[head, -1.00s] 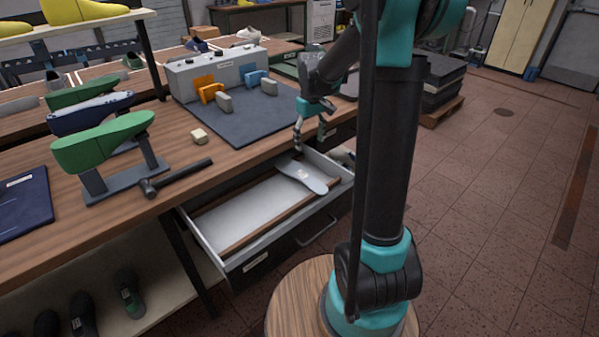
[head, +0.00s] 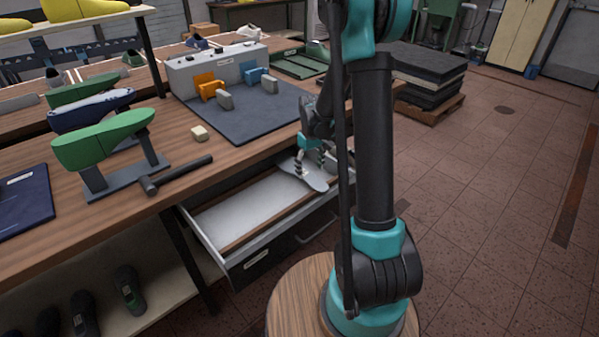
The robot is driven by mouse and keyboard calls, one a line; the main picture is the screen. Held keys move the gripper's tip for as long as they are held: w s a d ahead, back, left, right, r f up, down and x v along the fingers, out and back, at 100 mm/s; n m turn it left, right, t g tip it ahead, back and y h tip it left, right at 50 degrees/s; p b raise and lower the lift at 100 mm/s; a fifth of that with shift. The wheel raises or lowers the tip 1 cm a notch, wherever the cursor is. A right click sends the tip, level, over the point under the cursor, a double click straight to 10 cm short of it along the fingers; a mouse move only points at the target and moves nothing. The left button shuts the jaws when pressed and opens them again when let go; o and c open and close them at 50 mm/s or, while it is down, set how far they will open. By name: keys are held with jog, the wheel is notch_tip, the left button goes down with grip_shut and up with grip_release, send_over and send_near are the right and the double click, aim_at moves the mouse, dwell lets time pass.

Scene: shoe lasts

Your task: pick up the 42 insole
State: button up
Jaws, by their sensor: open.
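A light grey insole (head: 316,180) lies in the open drawer (head: 238,246), at its right end, across a brown divider. A small pale label shows on it, too small to read. My gripper (head: 310,172) is open and low over the insole, its dark fingers on either side of the insole's middle. I cannot tell whether the fingers touch it.
The drawer's left compartment is empty.

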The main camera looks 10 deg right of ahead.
jog(key=shift+f, duration=1.1)
jog(key=shift+f, duration=0.25)
jog(key=c, duration=1.1)
